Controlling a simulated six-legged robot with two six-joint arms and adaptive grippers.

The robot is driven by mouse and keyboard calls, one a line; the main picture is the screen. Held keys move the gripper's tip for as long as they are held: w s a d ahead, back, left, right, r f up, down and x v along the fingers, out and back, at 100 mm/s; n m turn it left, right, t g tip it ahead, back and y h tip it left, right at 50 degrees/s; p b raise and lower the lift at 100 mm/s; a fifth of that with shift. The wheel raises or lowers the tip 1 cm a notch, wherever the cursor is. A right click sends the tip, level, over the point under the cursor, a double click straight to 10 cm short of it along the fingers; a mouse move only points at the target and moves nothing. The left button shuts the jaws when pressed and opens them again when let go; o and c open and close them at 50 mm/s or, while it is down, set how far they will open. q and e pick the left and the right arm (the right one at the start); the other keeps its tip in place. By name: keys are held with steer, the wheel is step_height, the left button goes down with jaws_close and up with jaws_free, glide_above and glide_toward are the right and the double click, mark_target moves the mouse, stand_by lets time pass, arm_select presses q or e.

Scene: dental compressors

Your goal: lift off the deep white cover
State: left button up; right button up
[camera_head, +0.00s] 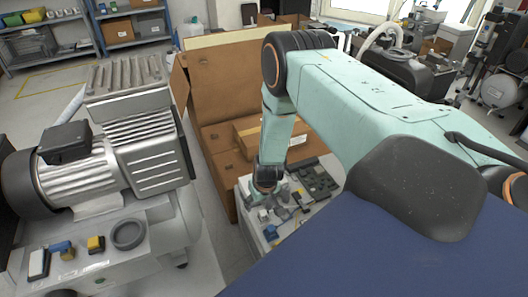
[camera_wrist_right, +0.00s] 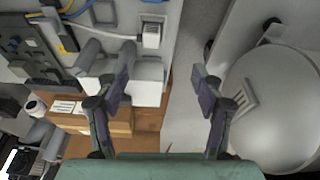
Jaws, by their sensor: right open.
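My right gripper (camera_head: 264,196) hangs over a pale worktop at the middle of the head view, mostly hidden by its own wrist. In the right wrist view the gripper (camera_wrist_right: 162,78) is open, with nothing held between its fingers. A white box-like piece (camera_wrist_right: 148,86) lies beyond the left finger, partly hidden by it. A large smooth off-white rounded body (camera_wrist_right: 275,105) with a small slotted plate fills the right side. I cannot tell which of these is the deep white cover. My left gripper is not in view.
A large compressor (camera_head: 115,150) stands on the left, with small parts on its base. Open cardboard boxes (camera_head: 215,85) stand behind the worktop (camera_head: 290,225). Dark and blue parts (camera_head: 318,182) crowd the worktop. Shelves (camera_head: 45,40) line the back left; floor there is clear.

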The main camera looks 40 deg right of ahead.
steer(key=shift+m+t, duration=0.3)
steer(key=shift+t, duration=0.5)
steer(key=w+d+b, duration=0.1)
steer(key=w+d, duration=0.5)
steer(key=w+d+r+b, duration=0.1)
steer(key=w+d, duration=0.2)
steer(key=shift+d+b, duration=0.3)
steer(key=shift+d, duration=0.05)
steer(key=b+x, duration=0.1)
steer(key=x, duration=0.1)
steer(key=b+x, duration=0.2)
steer(key=shift+s+d+f, duration=0.1)
steer(key=shift+d+f, duration=0.25)
steer(key=shift+d, duration=0.1)
steer(key=shift+w+d+f, duration=0.1)
steer(key=shift+w+f, duration=0.2)
steer(key=shift+f, duration=0.2)
steer(key=shift+r, duration=0.1)
jaws_close()
